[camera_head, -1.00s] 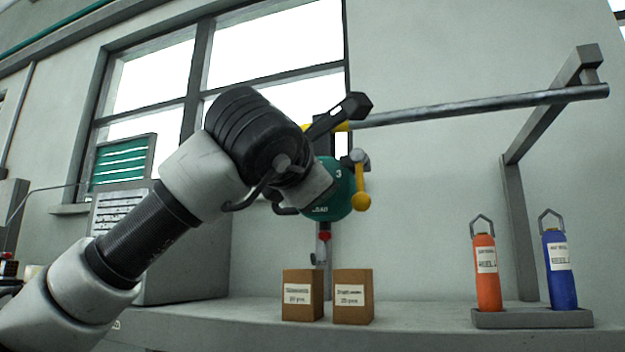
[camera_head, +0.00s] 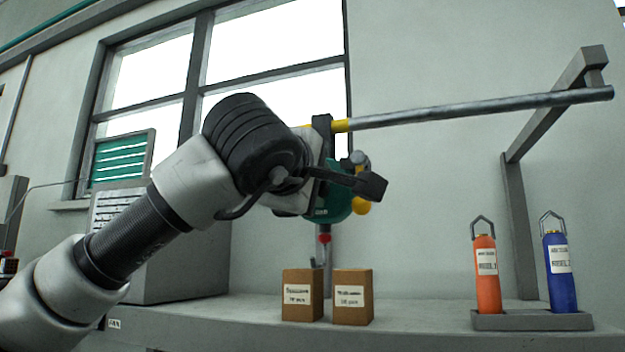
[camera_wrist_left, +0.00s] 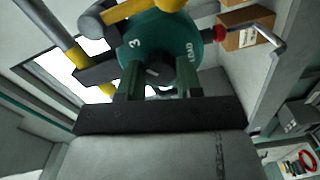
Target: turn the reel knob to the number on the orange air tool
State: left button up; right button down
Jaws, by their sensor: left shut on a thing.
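The green reel (camera_head: 337,203) hangs under the rail, partly hidden behind my left arm in the head view. In the left wrist view the reel (camera_wrist_left: 178,38) shows a white 3 and the word LOAD on its face. My left gripper (camera_wrist_left: 159,80) is shut on the dark reel knob (camera_wrist_left: 159,70) at the face's middle; the knob's pointing direction is unclear. The orange air tool (camera_head: 487,281) stands upright in a grey holder at the right. Its white label (camera_head: 487,262) seems to read REEL, but its number is too small to read surely. My right gripper is not in view.
A blue air tool (camera_head: 559,275) stands beside the orange one in the grey holder (camera_head: 530,320). Two cardboard boxes (camera_head: 302,300) (camera_head: 353,303) stand on the bench below the reel. The metal rail (camera_head: 460,107) runs above. The bench between boxes and holder is clear.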

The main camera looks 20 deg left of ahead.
pick_arm(q)
jog(key=shift+m, duration=0.7)
jog(key=shift+f, duration=0.1)
jog(key=o, duration=0.9)
jog(key=shift+s, duration=0.1)
jog(key=s+b, duration=0.5)
jog(key=s, duration=0.5)
jog(key=shift+s+a, duration=0.15)
jog(key=shift+s, duration=0.1)
